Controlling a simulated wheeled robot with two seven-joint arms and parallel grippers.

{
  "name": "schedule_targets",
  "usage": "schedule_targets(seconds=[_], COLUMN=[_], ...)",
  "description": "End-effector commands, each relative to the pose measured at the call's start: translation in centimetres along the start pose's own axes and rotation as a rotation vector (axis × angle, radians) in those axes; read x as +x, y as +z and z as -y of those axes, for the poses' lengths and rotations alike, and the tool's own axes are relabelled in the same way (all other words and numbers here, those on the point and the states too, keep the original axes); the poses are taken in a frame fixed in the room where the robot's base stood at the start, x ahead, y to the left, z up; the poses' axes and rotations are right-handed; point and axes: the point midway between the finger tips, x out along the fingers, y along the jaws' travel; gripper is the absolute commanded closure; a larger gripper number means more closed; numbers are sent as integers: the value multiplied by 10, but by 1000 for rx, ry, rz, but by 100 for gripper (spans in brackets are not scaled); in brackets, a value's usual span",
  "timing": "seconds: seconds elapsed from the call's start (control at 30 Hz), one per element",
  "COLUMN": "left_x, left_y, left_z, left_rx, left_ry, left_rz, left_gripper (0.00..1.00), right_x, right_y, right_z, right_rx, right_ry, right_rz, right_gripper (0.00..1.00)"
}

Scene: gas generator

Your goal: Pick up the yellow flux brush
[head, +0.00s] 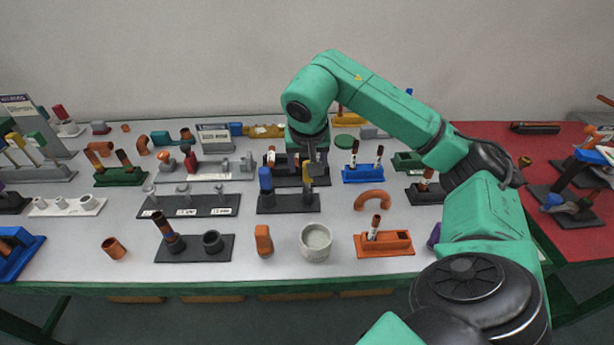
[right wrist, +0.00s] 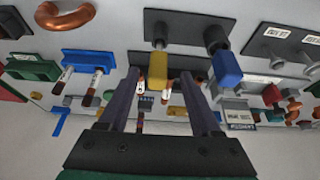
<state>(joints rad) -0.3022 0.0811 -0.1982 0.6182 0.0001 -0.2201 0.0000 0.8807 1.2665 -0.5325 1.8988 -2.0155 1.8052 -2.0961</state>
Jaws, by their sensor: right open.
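The yellow flux brush (right wrist: 157,62) shows in the right wrist view with its blocky yellow handle in a dark two-place holder (right wrist: 186,28). The blue brush (right wrist: 227,68) stands beside it in the same holder. My right gripper (right wrist: 158,88) is open and empty, and the yellow handle appears between its fingertips, with no clear contact visible. In the head view my right gripper (head: 311,165) is over the holder (head: 288,206), to the right of the blue brush (head: 265,180). It hides the yellow handle there. My left gripper is not in view.
A blue holder with dark-topped tubes (head: 362,172) stands just right of my gripper. A grey labelled rack (head: 188,208) is on the left, and a grey cup (head: 316,242) and an orange holder (head: 385,244) are in front. The table is crowded with small gaps.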

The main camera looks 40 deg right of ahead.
Motion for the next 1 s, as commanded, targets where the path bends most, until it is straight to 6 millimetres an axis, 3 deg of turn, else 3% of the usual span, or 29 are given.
schedule_targets(seconds=[0.4,0.63,0.67,0.8,0.83,1.0], left_x=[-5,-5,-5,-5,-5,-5], left_y=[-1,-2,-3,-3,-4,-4], left_z=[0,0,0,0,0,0], left_rx=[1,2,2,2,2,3], left_ry=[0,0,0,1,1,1], left_rz=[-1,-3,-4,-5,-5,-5], left_gripper=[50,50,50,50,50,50], right_x=[66,72,72,71,71,71], right_y=[6,5,5,5,5,5], right_z=[-4,-3,-3,-3,-3,-3], right_rx=[0,0,0,0,0,0], right_ry=[-2,-4,-4,-4,-4,-4], right_rz=[3,0,1,1,1,1], right_gripper=[35,35,43,96,100,100])
